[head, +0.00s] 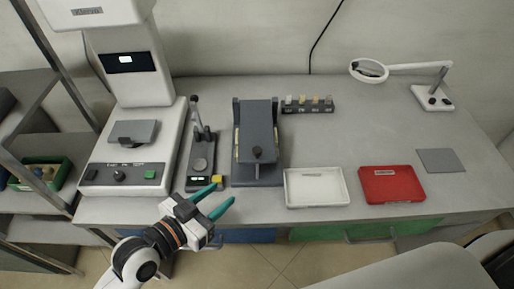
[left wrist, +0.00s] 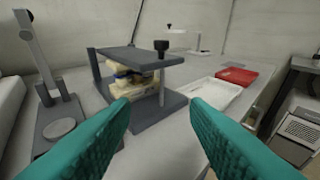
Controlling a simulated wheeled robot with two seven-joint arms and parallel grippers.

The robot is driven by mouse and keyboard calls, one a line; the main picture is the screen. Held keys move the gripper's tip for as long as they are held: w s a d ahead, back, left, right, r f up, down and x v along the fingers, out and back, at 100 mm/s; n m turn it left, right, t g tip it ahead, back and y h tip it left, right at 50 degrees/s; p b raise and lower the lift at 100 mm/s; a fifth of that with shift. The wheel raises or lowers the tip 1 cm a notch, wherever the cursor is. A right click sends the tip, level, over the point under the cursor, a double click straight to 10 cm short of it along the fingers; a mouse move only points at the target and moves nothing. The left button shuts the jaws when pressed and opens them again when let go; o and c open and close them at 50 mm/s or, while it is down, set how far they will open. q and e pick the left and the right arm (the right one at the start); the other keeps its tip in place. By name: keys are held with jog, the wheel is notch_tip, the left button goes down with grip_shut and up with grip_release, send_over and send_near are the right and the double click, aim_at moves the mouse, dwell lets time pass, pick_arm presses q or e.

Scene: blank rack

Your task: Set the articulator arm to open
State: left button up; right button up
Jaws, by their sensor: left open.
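The articulator (head: 258,135) is a dark grey frame standing in the middle of the bench. Its upper plate, the arm, lies lowered over the base, with a black knob at the near end. In the left wrist view the articulator's plate (left wrist: 137,60) sits nearly level above cream-coloured dental casts (left wrist: 135,85). My left gripper (head: 225,194) has teal fingers, open and empty, near the bench's front edge, in front of the articulator and apart from it. In the left wrist view both fingers (left wrist: 161,108) spread with the articulator ahead. My right gripper is not in view.
A grey post device (head: 201,160) stands close left of the articulator, beside a large white machine (head: 130,110). A white tray (head: 316,203) and red tray (head: 393,200) lie to the right. A small rack (head: 308,109) and magnifier lamp (head: 432,98) stand behind.

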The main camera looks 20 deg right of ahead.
aim_at(254, 153)
pick_arm(q)
jog(key=w+d+r+h, duration=0.1)
jog(key=w+d, duration=0.1)
jog(key=d, duration=0.2)
jog(key=w+d+r+h+p, duration=0.1)
jog(key=w+d, duration=0.2)
jog(key=d, duration=0.1)
jog(key=w+d+r+m+h+p, duration=0.1)
jog(key=w+d, duration=0.1)
jog(key=d, duration=0.1)
jog(key=shift+w+d+r+t, duration=0.15)
jog(key=shift+w+d+t, duration=0.15)
jog(key=shift+d, duration=0.1)
grip_shut()
